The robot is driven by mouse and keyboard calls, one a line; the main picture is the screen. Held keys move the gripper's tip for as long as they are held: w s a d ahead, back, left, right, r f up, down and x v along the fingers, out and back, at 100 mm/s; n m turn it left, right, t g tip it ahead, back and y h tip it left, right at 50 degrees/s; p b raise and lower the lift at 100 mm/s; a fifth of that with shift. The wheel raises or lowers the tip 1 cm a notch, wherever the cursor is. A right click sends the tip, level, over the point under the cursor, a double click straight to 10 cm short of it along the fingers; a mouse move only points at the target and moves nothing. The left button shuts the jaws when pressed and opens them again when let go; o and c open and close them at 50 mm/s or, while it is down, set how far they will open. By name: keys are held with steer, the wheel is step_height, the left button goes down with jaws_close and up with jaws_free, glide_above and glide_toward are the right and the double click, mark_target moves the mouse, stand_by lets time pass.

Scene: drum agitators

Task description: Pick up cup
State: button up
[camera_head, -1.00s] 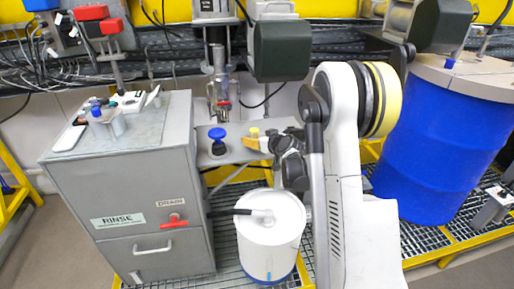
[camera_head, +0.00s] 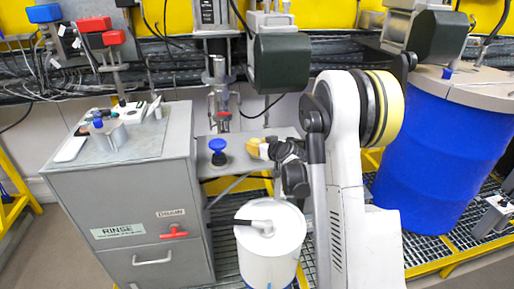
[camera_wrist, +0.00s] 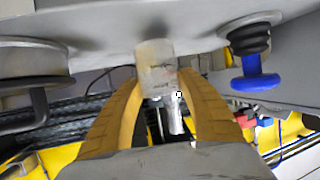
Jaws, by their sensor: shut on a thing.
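My gripper (camera_head: 256,148) is at the small grey shelf between the cabinet and my arm. In the wrist view its yellow fingers (camera_wrist: 158,80) are shut on a small, pale grey cup (camera_wrist: 155,58), one finger on each side. That view looks upside down, and the cup's far end meets the shelf edge in the picture; I cannot tell whether it still rests there. In the head view the fingers and wrist hide the cup.
A blue knob (camera_head: 218,147) stands on the shelf (camera_head: 232,148) left of my gripper. A grey cabinet (camera_head: 130,190) holds a metal container (camera_head: 111,136) and small tools. A white drum (camera_head: 268,245) stands below; a blue drum (camera_head: 435,150) is at right. Dark motors hang above.

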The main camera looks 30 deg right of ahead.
steer(key=r, duration=0.1)
steer(key=r+p, duration=0.1)
steer(key=r, duration=0.1)
steer(key=shift+s+d+r+p, duration=0.2)
steer(key=shift+s+d+p, duration=0.1)
steer(key=shift+s+d, duration=0.1)
steer(key=s+d+r+p, duration=0.3)
steer(key=s+d+r, duration=0.3)
steer(key=s+d, duration=0.1)
steer(key=shift+s+p, duration=0.3)
steer(key=shift+s, duration=0.1)
